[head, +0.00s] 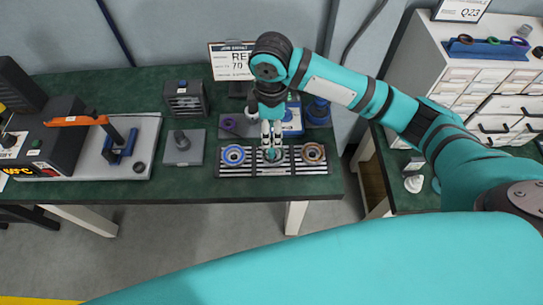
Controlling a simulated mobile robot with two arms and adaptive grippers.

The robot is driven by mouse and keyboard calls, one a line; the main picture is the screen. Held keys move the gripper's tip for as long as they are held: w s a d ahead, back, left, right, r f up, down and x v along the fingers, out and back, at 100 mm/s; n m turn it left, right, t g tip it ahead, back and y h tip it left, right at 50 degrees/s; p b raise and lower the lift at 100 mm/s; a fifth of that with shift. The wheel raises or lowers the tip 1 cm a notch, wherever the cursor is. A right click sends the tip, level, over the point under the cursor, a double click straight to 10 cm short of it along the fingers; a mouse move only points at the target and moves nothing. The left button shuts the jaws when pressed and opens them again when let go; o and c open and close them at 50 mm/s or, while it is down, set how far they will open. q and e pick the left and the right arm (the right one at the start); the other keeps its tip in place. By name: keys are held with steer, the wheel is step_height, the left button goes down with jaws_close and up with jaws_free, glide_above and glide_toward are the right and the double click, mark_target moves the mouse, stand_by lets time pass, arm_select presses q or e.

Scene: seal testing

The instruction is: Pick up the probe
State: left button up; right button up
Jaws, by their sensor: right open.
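My right gripper (271,147) points down over the middle of a striped tray (221,174). It is open, and its fingertips are at or just above the tray's middle ring (273,155); I cannot tell whether they touch it. I cannot surely tell which item is the probe. A small dark knobbed piece (181,139) stands upright on a grey square plate (193,158), left of my right gripper and apart from it. My left gripper is out of view.
Behind stand a sign (230,60) and a blue container (318,111). A tester with an orange lever (75,121) stands left. A drawer cabinet (480,75) stands right.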

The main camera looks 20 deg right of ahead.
mark_target(272, 151)
step_height(272, 151, down, 5)
steer(key=shift+f+p, duration=0.1)
steer(key=shift+p, duration=0.25)
step_height(272, 151, down, 5)
steer(key=shift+s+r+p, duration=0.1)
steer(key=shift+s+p, duration=0.05)
steer(key=shift+p, duration=0.65)
steer(key=shift+f, duration=0.35)
steer(key=shift+c, duration=0.2)
jaws_close()
